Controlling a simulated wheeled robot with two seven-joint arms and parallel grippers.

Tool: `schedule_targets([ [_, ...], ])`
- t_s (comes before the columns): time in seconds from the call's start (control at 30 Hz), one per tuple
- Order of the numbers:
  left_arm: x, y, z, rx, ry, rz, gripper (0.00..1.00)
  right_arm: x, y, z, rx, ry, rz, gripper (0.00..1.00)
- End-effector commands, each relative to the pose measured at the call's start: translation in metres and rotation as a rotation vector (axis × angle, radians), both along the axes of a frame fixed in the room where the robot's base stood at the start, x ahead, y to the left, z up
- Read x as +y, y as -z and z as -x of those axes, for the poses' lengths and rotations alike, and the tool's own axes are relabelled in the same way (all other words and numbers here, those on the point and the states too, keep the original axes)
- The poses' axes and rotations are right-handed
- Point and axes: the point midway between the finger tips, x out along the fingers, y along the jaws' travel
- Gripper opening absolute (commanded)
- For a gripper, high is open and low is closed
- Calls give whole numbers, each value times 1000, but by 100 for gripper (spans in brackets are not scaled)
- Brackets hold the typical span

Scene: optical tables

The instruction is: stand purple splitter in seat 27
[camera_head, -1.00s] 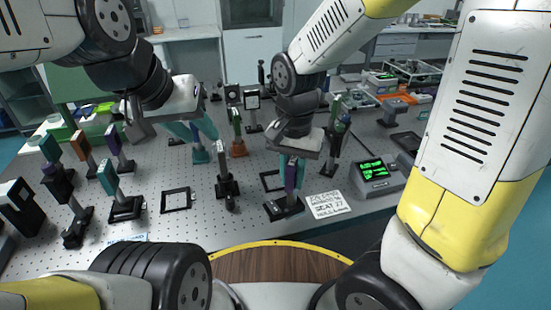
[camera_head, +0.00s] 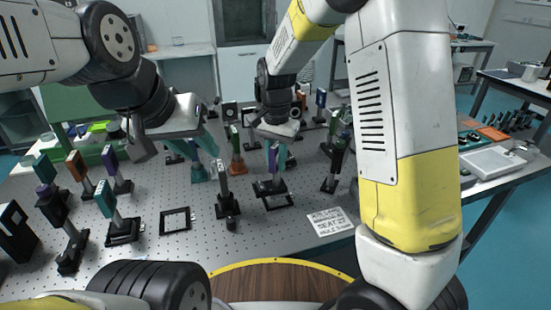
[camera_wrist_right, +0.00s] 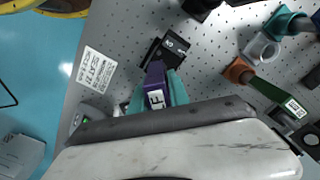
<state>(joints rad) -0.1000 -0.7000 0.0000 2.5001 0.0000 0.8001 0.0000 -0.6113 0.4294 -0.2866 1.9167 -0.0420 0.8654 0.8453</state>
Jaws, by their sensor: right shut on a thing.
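The purple splitter (camera_head: 272,158) is upright, a thin purple plate on a black base (camera_head: 269,187). My right gripper (camera_head: 276,156) is shut on its plate, with teal fingers on both sides. In the right wrist view the splitter's labelled top (camera_wrist_right: 155,88) lies between the fingers, and its black base shows beyond. The base is over or just behind a black square frame (camera_head: 280,204) on the table; whether it touches cannot be told. A white card (camera_head: 328,222) reading seat 27 lies to its right. My left gripper (camera_head: 195,142) is empty, its teal fingers apart.
The perforated table (camera_head: 150,258) holds several mounted optics on both sides. A stand (camera_head: 225,190) is close to the left of the splitter, and another (camera_head: 335,165) to its right. A second empty square frame (camera_head: 175,220) lies further left.

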Motion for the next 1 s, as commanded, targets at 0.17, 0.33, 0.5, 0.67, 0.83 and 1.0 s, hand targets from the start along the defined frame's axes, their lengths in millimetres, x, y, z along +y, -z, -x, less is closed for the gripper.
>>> schedule_targets([
  [0.17,0,0,0,0,0,0,36,2,15,-6,3,-1,2,0],
  [0.33,0,0,0,0,0,0,36,2,35,-7,1,1,0,0],
  [0.5,0,0,0,0,0,0,36,2,36,-7,-1,1,0,0],
  [0.67,0,0,0,0,0,0,36,2,38,-7,0,0,0,0],
  [0.83,0,0,0,0,0,0,36,2,39,-6,0,0,1,44],
  [1.0,0,0,0,0,0,0,36,2,39,-6,0,0,1,44],
])
